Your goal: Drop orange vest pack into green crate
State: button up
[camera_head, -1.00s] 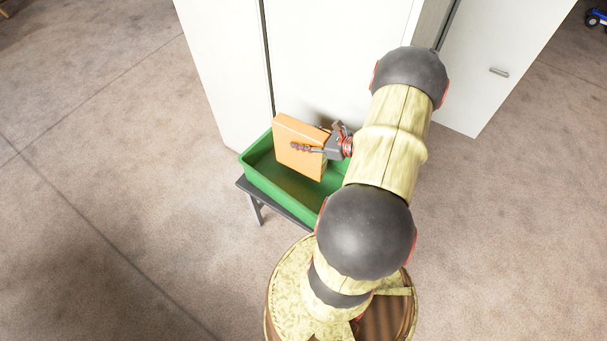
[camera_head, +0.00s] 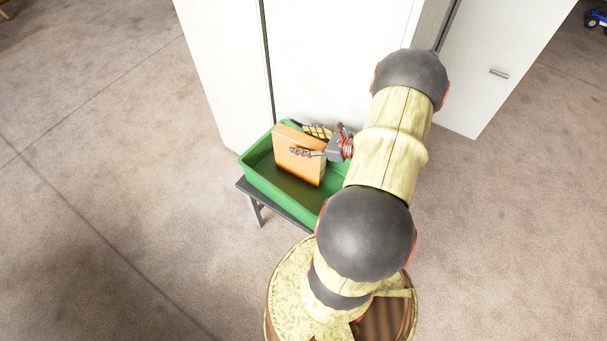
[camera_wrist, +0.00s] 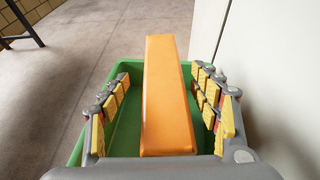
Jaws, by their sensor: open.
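The orange vest pack (camera_head: 299,157) is a flat box-like block standing on edge inside the green crate (camera_head: 262,184). In the wrist view the pack (camera_wrist: 167,95) lies between the two fingers of my gripper (camera_wrist: 166,100), with a gap on each side. My gripper (camera_head: 315,142) is open, with its fingers around the pack and apart from it. The crate's wall also shows in the wrist view (camera_wrist: 76,150). The pack's lower edge and its contact with the crate floor are hard to make out.
The crate stands on a low dark table (camera_head: 254,203). White cabinets (camera_head: 330,60) rise close behind it, and one white face (camera_wrist: 275,80) is near the gripper's right side in the wrist view. Bare floor (camera_head: 110,180) lies open to the left.

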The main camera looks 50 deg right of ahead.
jog(key=v, duration=1.1)
jog(key=shift+s, duration=0.4)
jog(key=shift+d+r, duration=0.1)
